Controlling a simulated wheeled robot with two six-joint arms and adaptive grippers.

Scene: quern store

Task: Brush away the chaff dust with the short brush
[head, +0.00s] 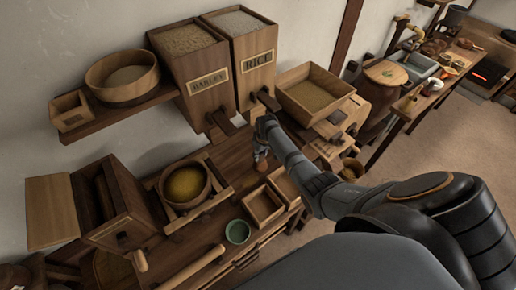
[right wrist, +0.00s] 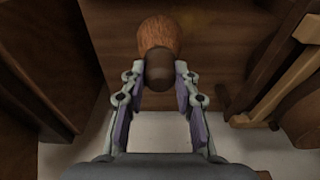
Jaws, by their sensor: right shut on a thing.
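My right gripper (head: 262,151) reaches down over the bench between the bins and the small square wooden boxes. In the right wrist view its two fingers (right wrist: 159,82) are closed on a small brown wooden thing (right wrist: 160,35) with a rounded reddish body and a darker end, which I take to be the short brush. Its bristles are hidden from this angle. In the head view the brush is small and mostly covered by the gripper. I cannot make out any chaff dust. My left gripper is out of view.
The barley bin (head: 192,80) and rice bin (head: 238,62) stand behind the gripper. A square hopper (head: 340,92) is to the right. A wooden box (head: 262,207), a green cup (head: 237,232) and a yellow-filled bowl (head: 170,203) are on the bench nearby.

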